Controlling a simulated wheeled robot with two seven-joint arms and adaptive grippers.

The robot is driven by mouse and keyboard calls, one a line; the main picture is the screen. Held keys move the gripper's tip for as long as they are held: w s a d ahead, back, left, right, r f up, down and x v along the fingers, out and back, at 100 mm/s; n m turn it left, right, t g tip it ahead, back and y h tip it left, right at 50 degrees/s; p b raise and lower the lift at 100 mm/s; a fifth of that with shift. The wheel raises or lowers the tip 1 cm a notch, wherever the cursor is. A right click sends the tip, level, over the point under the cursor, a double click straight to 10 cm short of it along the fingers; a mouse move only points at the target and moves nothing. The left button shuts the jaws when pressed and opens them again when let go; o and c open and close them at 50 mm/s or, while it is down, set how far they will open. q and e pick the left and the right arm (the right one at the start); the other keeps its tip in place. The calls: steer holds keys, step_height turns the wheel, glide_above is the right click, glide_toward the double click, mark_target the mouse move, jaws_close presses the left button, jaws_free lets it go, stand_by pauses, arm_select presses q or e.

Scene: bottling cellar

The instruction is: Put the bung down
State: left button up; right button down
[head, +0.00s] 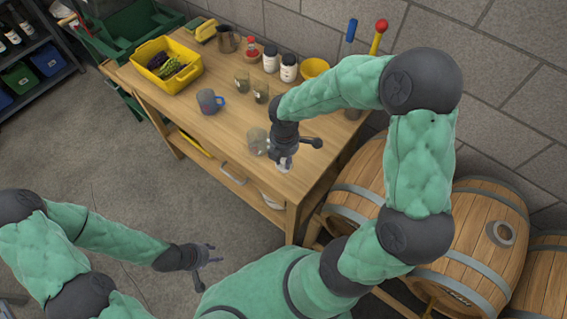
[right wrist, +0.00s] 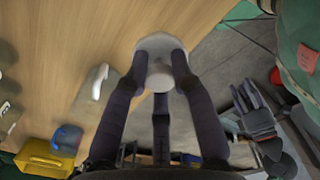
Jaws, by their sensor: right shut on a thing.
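My right gripper (head: 284,160) is over the front right part of the wooden workbench (head: 225,130). It is shut on a pale, whitish round bung (right wrist: 155,45), seen between the fingertips in the right wrist view. In the head view the bung (head: 284,167) shows only as a small pale patch below the gripper. I cannot tell whether it touches the bench top. My left gripper (head: 208,256) is empty above the floor, in front of the bench, with its fingers apart.
A clear glass (head: 256,141) stands close to the left of my right gripper. A blue-grey mug (head: 209,101), more glasses, jars and a yellow crate (head: 166,65) stand further back. Barrels (head: 485,225) lie right of the bench. The bench's front left is clear.

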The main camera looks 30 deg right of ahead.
mark_target(284, 163)
steer(key=shift+w+d+f, duration=0.1)
steer(key=shift+w+f, duration=0.15)
steer(key=shift+f, duration=0.1)
steer(key=shift+w+f+b, duration=0.15)
steer(key=shift+f+b, duration=0.15)
steer(key=shift+f, duration=0.6)
steer(key=shift+w+f+b, duration=0.1)
steer(key=shift+f+b, duration=0.2)
steer(key=shift+f, duration=0.55)
steer(key=shift+f, duration=0.15)
steer(key=c, duration=1)
jaws_free()
steer(key=shift+c, duration=0.2)
